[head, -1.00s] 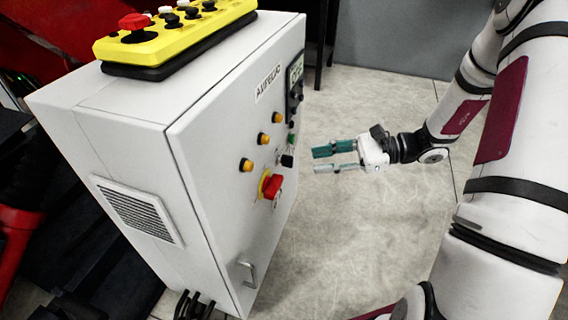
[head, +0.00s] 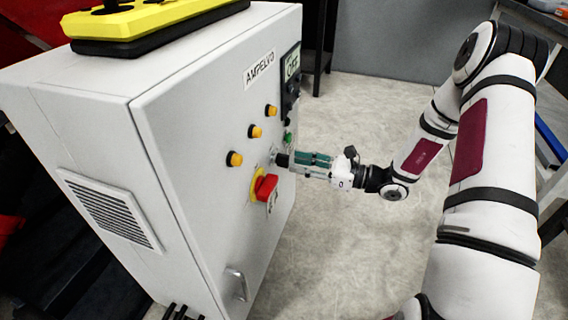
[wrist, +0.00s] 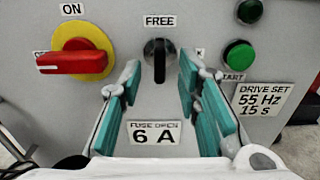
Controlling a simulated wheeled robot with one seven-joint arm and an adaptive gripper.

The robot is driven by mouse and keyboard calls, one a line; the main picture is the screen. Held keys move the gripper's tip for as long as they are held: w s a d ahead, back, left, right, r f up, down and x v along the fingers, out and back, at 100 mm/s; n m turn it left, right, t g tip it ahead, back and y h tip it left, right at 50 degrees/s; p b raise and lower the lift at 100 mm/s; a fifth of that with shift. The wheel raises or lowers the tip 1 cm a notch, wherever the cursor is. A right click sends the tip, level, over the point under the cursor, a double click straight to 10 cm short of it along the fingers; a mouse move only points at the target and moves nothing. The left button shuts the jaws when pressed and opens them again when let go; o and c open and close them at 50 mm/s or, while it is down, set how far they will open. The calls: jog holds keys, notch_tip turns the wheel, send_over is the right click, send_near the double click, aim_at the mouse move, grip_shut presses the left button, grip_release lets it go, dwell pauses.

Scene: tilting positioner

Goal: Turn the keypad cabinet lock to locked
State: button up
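A black rotary knob (wrist: 159,62) on the cabinet front stands upright under the label FREE in the wrist view. A label at its right is mostly hidden by a finger; only a K shows. The knob also shows in the head view (head: 281,159), just beyond my fingertips. My gripper (wrist: 160,82) is open, with one teal-padded finger on each side of the knob as seen from the wrist. No contact with the knob is visible. In the head view my gripper (head: 298,160) reaches the cabinet front from the right.
A red rotary switch on a yellow disc (wrist: 75,60) is left of the knob, its handle pointing left. The white cabinet (head: 215,130) has yellow buttons (head: 255,131) and a lower handle (head: 237,283).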

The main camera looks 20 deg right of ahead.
aim_at(284, 167)
jog(key=shift+b+x, duration=0.6)
jog(key=shift+x, duration=2)
grip_shut()
